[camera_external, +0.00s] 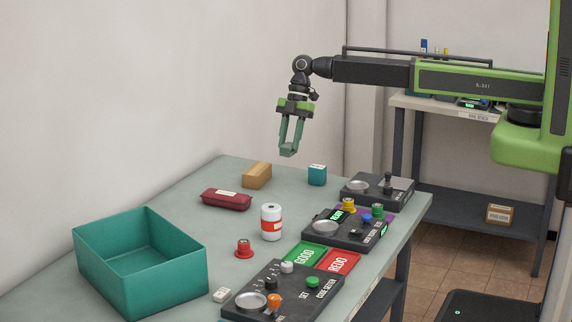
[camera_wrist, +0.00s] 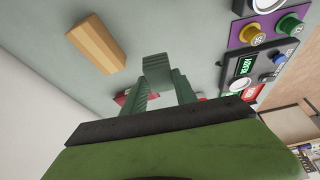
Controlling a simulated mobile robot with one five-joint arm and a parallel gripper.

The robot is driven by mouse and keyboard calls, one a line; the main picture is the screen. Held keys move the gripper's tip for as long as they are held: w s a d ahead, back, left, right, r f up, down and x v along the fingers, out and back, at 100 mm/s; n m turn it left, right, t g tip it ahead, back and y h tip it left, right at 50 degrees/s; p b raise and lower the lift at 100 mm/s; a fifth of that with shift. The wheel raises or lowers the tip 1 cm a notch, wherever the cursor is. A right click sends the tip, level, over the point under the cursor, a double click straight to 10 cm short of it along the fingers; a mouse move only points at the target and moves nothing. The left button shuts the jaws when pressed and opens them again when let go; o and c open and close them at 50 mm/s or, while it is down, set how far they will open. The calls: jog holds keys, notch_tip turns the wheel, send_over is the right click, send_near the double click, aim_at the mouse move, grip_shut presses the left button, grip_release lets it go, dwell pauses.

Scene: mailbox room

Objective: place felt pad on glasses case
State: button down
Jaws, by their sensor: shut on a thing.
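My gripper (camera_external: 290,146) is raised above the far part of the table, pointing down. Its green fingers are shut on a small grey-green piece, apparently the felt pad (camera_external: 287,152). The pad also shows between the fingertips in the wrist view (camera_wrist: 158,72); its colour is close to that of the fingers. The dark red glasses case (camera_external: 226,200), with a pale label on top, lies on the table, below and left of my gripper in the external view. In the wrist view the case (camera_wrist: 121,99) is mostly hidden behind the fingers.
A wooden block (camera_external: 257,175) and a teal box (camera_external: 317,175) stand near the case. A white can (camera_external: 271,222), red knob (camera_external: 244,248) and open teal bin (camera_external: 140,289) are nearer. Control panels (camera_external: 350,231) line the right edge. The air around my gripper is clear.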

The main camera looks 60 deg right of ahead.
jog(key=w+a+r+p, duration=0.1)
jog(key=w+a+r, duration=0.1)
jog(key=w+a, duration=0.3)
jog(key=b, duration=0.6)
send_near(241, 198)
jog(key=shift+w+a+f+n, duration=0.1)
jog(key=shift+a+n, duration=0.05)
jog(key=shift+a, duration=0.25)
jog(key=shift+w+a+f+n, duration=0.1)
jog(key=shift+a+n, duration=0.05)
jog(key=shift+a, duration=0.25)
jog(key=shift+s+a, duration=0.1)
jog(key=shift+a, duration=0.25)
notch_tip(241, 198, down, 4)
jog(key=b, duration=0.4)
jog(key=shift+f, duration=0.2)
jog(key=shift+r, duration=0.25)
jog(key=shift+f, duration=0.15)
jog(key=c, duration=1)
grip_release()
jog(key=shift+o, duration=0.2)
